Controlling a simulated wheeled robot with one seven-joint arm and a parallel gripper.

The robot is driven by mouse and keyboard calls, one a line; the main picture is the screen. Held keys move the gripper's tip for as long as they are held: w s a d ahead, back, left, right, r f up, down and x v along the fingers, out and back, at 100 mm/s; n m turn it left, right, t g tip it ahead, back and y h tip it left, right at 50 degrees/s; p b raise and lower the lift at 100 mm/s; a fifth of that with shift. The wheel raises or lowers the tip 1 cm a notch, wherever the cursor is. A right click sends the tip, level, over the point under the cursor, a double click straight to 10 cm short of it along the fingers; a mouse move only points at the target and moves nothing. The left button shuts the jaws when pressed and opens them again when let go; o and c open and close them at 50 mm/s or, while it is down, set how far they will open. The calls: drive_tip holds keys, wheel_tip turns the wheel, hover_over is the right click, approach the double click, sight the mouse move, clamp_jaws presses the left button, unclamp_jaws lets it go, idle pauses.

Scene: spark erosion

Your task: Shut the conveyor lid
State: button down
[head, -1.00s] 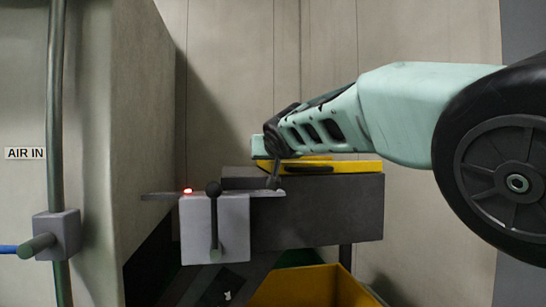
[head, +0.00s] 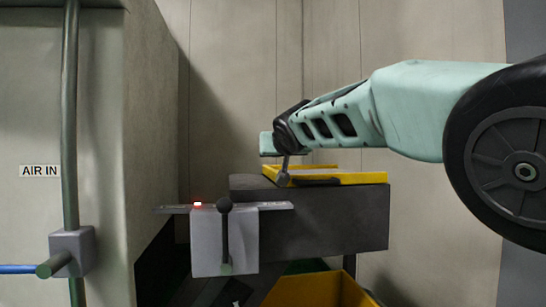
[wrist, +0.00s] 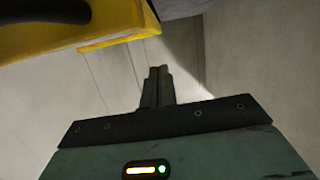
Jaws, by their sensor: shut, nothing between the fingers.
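The yellow lid (head: 350,178) lies low over the top of the dark grey conveyor box (head: 325,222) in the head view. I cannot tell whether it is fully down. My gripper (head: 284,180) is at the lid's left end, fingers pointing down, shut and empty. Whether it touches the lid is unclear. In the wrist view, the shut fingers of my gripper (wrist: 158,73) show in the middle, and a yellow part (wrist: 70,36), likely the lid, fills the upper left.
A grey block with a black-knobbed lever (head: 225,232) and a red light stands left of the box. A yellow bin (head: 318,290) is below. A large cabinet (head: 150,120) and a pipe (head: 69,120) stand at the left.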

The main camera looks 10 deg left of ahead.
drive_tip(key=b+v, duration=0.4)
drive_tip(key=v, duration=0.6)
drive_tip(key=shift+b, duration=0.4)
drive_tip(key=shift+d+r, duration=0.1)
